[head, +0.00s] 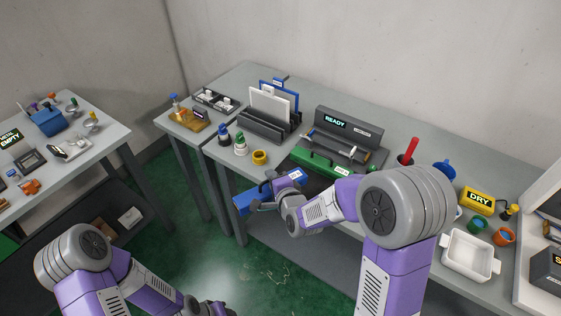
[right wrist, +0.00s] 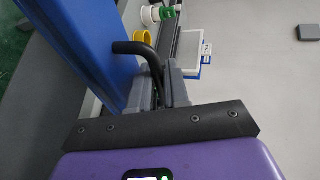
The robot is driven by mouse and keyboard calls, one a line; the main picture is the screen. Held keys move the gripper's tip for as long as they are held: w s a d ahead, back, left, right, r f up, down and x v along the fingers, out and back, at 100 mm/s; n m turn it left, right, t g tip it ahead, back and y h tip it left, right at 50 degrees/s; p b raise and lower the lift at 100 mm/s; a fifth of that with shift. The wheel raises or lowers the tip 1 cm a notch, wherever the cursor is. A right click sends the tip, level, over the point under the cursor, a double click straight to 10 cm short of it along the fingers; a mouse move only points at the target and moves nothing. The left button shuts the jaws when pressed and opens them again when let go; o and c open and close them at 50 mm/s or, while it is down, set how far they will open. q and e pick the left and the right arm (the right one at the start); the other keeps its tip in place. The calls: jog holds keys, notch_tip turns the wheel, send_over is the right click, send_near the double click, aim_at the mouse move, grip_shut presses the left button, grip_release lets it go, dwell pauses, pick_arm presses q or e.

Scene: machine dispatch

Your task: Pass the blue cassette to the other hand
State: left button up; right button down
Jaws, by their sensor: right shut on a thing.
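The blue cassette (head: 243,203) is in my right gripper (head: 272,190), in front of the long table's edge and above the green floor. In the right wrist view the cassette (right wrist: 85,45) is a large blue body on the left. Its dark bent handle (right wrist: 138,47) runs between the grey fingers (right wrist: 165,85), which are shut on it. The gripper hides part of the cassette in the head view. My left gripper (head: 212,308) is low at the bottom edge, apart from the cassette and partly cut off; its jaws are unclear.
The long grey table carries a grey machine marked READY (head: 345,130) with a green front, a rack of panels (head: 268,115), a yellow ring (head: 260,157) and a white tray (head: 468,257). A second table (head: 105,150) stands at left.

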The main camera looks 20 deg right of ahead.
pick_arm(q)
jog(key=w+a+r+m+t, duration=0.1)
jog(key=w+a+r, duration=0.15)
jog(key=w, duration=0.65)
jog(key=w+a+r+t, duration=0.1)
jog(key=w+a, duration=0.2)
jog(key=w, duration=0.5)
jog(key=w+r+m+t, duration=0.2)
jog(key=w+r, duration=0.7)
jog(key=w, duration=0.3)
jog(key=m+g+y, duration=0.4)
jog(key=m+g, duration=0.1)
jog(key=m, duration=0.5)
send_near(241, 202)
jog(key=w+a+f, duration=0.2)
jog(key=a, duration=0.1)
notch_tip(241, 202, down, 11)
jog(key=shift+f, duration=0.25)
pick_arm(e)
jog(key=s+a+f+n+g+y, duration=0.1)
jog(key=s+a+f+n+y, duration=0.1)
jog(key=a, duration=0.6)
jog(key=s+a+f+n+g+y, duration=0.1)
jog(key=a+f+n+y, duration=0.3)
jog(key=a, duration=0.4)
jog(key=shift+s+a+f+g+y, duration=0.3)
jog(key=shift+s+a+f+g, duration=0.1)
jog(key=shift+s+f, duration=0.4)
pick_arm(q)
jog(key=shift+c, duration=0.2)
